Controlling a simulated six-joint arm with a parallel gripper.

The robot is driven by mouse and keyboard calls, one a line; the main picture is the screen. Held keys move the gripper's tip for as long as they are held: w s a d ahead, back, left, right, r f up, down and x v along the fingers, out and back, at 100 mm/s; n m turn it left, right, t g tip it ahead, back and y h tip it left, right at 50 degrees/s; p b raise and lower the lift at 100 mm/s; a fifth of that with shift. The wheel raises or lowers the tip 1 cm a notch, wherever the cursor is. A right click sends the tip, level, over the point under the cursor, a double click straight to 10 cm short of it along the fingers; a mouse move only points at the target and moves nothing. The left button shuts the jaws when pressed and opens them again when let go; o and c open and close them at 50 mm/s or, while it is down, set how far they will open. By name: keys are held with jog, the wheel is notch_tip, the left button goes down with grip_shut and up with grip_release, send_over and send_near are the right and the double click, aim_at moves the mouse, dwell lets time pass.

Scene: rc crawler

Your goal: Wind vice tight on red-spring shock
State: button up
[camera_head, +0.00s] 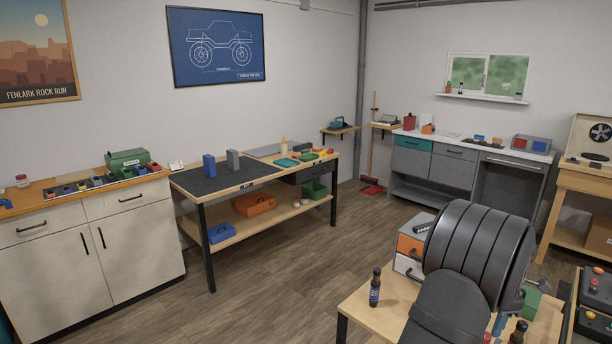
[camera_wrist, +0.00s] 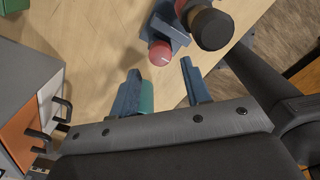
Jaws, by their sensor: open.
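In the wrist view my gripper (camera_wrist: 160,73) is open, its two blue fingers apart with nothing between them. A round red knob (camera_wrist: 159,53) with a pale mark lies just beyond the fingertips, roughly between them. It sits at the near end of a blue vice body (camera_wrist: 178,33) on the wooden bench (camera_wrist: 100,45). Something red (camera_wrist: 181,6) shows at the top edge, partly hidden by a dark cylinder; I cannot tell if it is the shock's spring. The shock is not clearly visible. In the head view my arm hides most of this spot.
The dark cylinder (camera_wrist: 210,27), perhaps a bottle, stands close right of the knob. In the head view a dark bottle (camera_head: 375,289) stands near the bench's left edge.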

jog(key=shift+f, duration=2.05)
jog(key=shift+c, duration=0.2)
jog(key=c, duration=0.8)
jog(key=shift+m, duration=1.5)
jog(key=shift+m, duration=1.5)
